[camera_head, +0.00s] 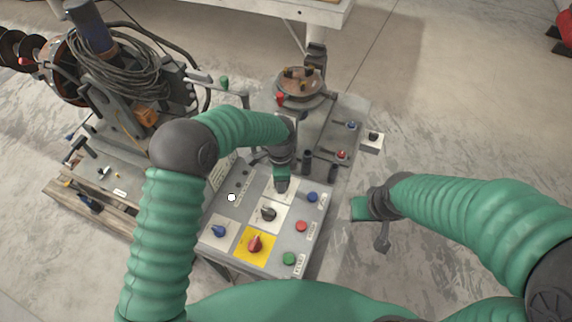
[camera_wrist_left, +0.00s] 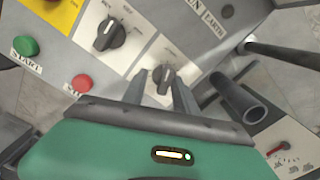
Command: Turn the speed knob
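A grey control panel (camera_head: 236,212) stands below me with several knobs and buttons. In the left wrist view a small black knob on a white plate (camera_wrist_left: 163,78) lies between the two fingertips of my left gripper (camera_wrist_left: 160,82). The fingers are apart, one on each side of it; I cannot tell whether they touch it. In the head view my left gripper (camera_head: 282,186) points down over the panel's upper part and hides this knob. A larger black knob (camera_head: 268,213) sits just nearer; I cannot read which is labelled speed. My right gripper (camera_head: 370,222) hangs right of the panel, its fingers unclear.
The panel also has a red knob on yellow (camera_head: 255,244), a blue knob (camera_head: 219,230), a red button (camera_head: 301,226), a green button (camera_head: 289,258) and a blue button (camera_head: 312,197). Dark tubes (camera_wrist_left: 238,98) stand close beside the left gripper.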

